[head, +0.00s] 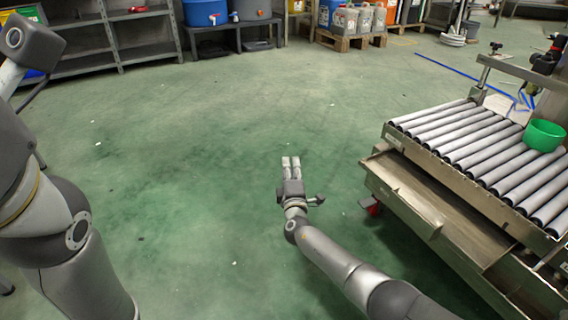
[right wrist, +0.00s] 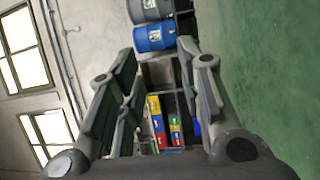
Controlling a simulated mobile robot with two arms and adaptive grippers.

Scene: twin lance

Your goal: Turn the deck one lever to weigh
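A roller deck (head: 470,140) on a metal frame stands at the right of the head view. A black knob on a short post (head: 495,47) shows at its far end, and a red and black fitting (head: 548,58) is near the upper right edge. I cannot tell whether either is the deck one lever. My right gripper (head: 291,162) is over the open floor, left of the deck and apart from it. In the right wrist view its fingers (right wrist: 165,65) are spread with nothing between them. My left arm shows at the left, but its gripper is out of view.
A green bowl (head: 545,135) sits on the rollers. A sloping metal tray (head: 430,205) juts out below the deck's near side. Shelves (head: 85,45), a bench with a blue drum (head: 205,12) and pallets (head: 350,40) line the back. The middle floor is clear.

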